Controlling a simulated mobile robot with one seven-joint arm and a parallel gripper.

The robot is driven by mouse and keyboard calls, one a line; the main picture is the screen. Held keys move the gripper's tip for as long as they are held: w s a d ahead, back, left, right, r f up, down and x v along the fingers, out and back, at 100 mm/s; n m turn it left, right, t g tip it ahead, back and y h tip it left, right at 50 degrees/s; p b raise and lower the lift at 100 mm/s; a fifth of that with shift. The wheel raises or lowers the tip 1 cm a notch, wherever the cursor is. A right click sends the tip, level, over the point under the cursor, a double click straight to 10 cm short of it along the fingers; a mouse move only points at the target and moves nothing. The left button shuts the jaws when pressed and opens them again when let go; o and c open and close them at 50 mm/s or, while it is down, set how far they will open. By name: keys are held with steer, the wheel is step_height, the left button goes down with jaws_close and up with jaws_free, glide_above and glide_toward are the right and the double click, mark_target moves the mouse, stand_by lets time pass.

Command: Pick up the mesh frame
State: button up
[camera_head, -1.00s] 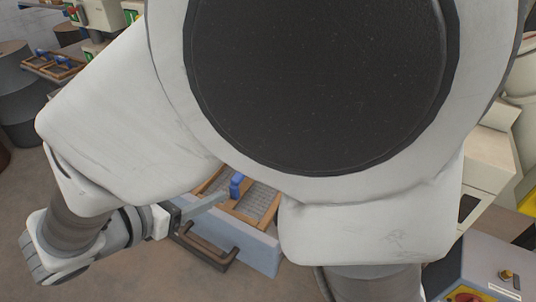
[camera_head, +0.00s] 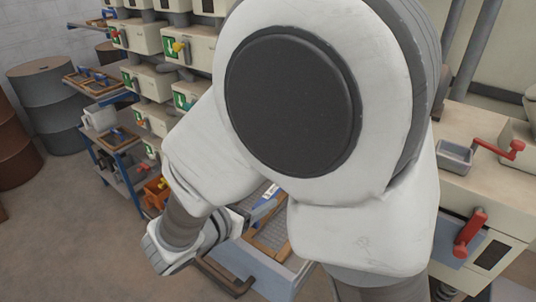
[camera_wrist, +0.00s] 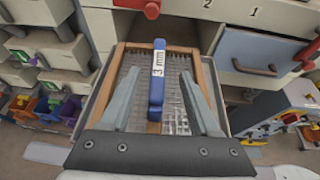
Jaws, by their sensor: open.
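The mesh frame (camera_wrist: 187,120) is a wooden frame with grey wire mesh and a blue handle (camera_wrist: 157,85) labelled "3 mm". It lies in an open drawer (camera_wrist: 112,62). My gripper (camera_wrist: 160,76) is open above it in the wrist view, one finger on each side of the blue handle with gaps between. Whether the fingertips are down at handle height is unclear. In the head view, part of the mesh frame (camera_head: 270,238) shows in the drawer (camera_head: 254,274); my arm hides much of it.
In the head view, a shelf rack at left holds other wooden frames (camera_head: 92,82). Barrels (camera_head: 50,100) stand at far left. A red-levered machine (camera_head: 470,170) is at right.

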steer(key=x, duration=0.5)
steer(key=shift+a+f, duration=0.1)
steer(key=shift+f, duration=0.25)
steer(key=shift+c, duration=0.3)
jaws_close()
stand_by(0.7)
